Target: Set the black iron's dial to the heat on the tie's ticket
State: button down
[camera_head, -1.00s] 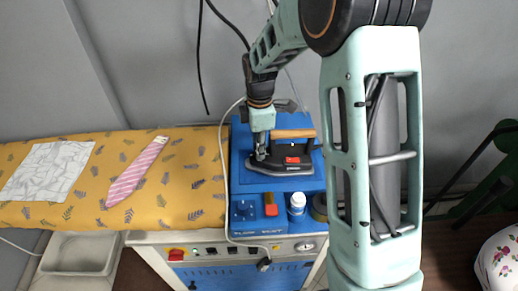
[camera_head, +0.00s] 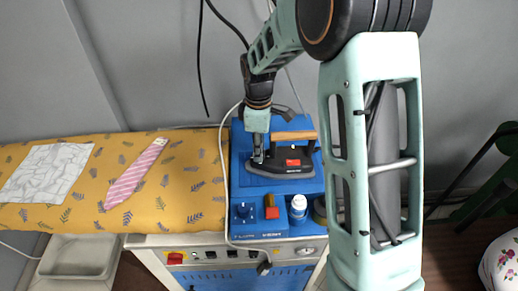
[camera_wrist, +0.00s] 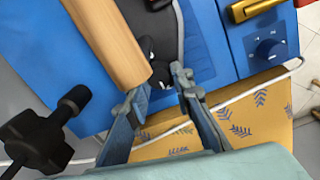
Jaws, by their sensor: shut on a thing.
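The black iron (camera_head: 285,178) with a wooden handle (camera_head: 293,136) and a red patch rests on the blue station. The handle fills the upper left of the wrist view (camera_wrist: 112,42). My gripper (camera_head: 258,158) points down at the iron's left end, beside the handle. In the wrist view my gripper (camera_wrist: 163,82) has its fingertips close together around a small dark part below the handle, seemingly the iron's dial; its markings are hidden. The pink striped tie (camera_head: 135,173) lies on the yellow board. Its small pale ticket (camera_head: 160,141) is at the tie's upper end, too small to read.
The blue station (camera_head: 236,165) carries another dial (camera_head: 243,210), a red switch (camera_head: 271,212) and a white bottle (camera_head: 298,208). A pale cable (camera_head: 226,190) runs down its left side. A white patterned cloth (camera_head: 48,172) lies on the yellow board (camera_head: 195,180).

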jog(key=c, duration=1.7)
grip_release()
jog(key=r, duration=1.2)
jog(key=shift+s, duration=0.3)
